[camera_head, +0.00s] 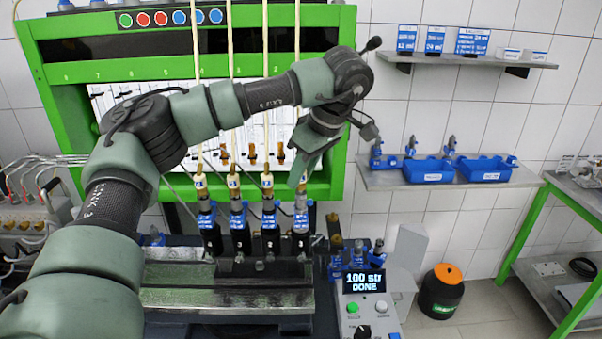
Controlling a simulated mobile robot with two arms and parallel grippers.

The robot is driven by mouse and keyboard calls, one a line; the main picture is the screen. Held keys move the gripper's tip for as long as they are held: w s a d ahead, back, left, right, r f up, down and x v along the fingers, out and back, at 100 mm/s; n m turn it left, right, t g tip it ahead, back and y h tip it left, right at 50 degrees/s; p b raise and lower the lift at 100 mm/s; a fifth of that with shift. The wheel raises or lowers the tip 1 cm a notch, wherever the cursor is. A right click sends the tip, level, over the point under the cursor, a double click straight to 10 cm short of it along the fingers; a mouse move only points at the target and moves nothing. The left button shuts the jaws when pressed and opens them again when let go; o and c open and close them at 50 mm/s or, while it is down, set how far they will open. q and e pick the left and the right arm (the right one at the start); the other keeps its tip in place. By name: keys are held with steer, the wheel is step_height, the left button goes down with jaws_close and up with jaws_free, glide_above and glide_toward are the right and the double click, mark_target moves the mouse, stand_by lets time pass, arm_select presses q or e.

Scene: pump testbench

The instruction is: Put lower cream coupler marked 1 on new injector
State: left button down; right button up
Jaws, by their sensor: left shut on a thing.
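My left gripper (303,178) reaches down at the right end of the row of injectors, and its jaws are shut on the lower cream coupler marked 1. That coupler is mostly hidden by the gripper. Directly below the gripper stands the rightmost injector (301,222), upright, grey and blue on a black base. I cannot tell whether the coupler touches its top. The other injectors (239,219) stand in line to the left, each with a cream coupler (233,182) above it. My right gripper is not in view.
The green testbench frame (345,100) rises behind my left arm, with cream hoses (231,125) hanging in front. A control box (366,305) reading "100 str DONE" stands at front right, with several blue-based injectors (357,257) behind it. Wall shelves (440,182) hold blue trays.

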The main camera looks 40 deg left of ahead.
arm_select(q)
steer(key=shift+p, duration=0.3)
steer(key=shift+f+b, duration=0.3)
steer(key=shift+f, duration=0.2)
stand_by(0.4)
steer(key=c, duration=1.5)
jaws_free()
steer(key=shift+r, duration=0.15)
steer(key=p+v, duration=1)
steer(key=shift+s+d+r, duration=0.1)
steer(key=shift+d+r, duration=0.1)
steer(key=shift+r, duration=0.15)
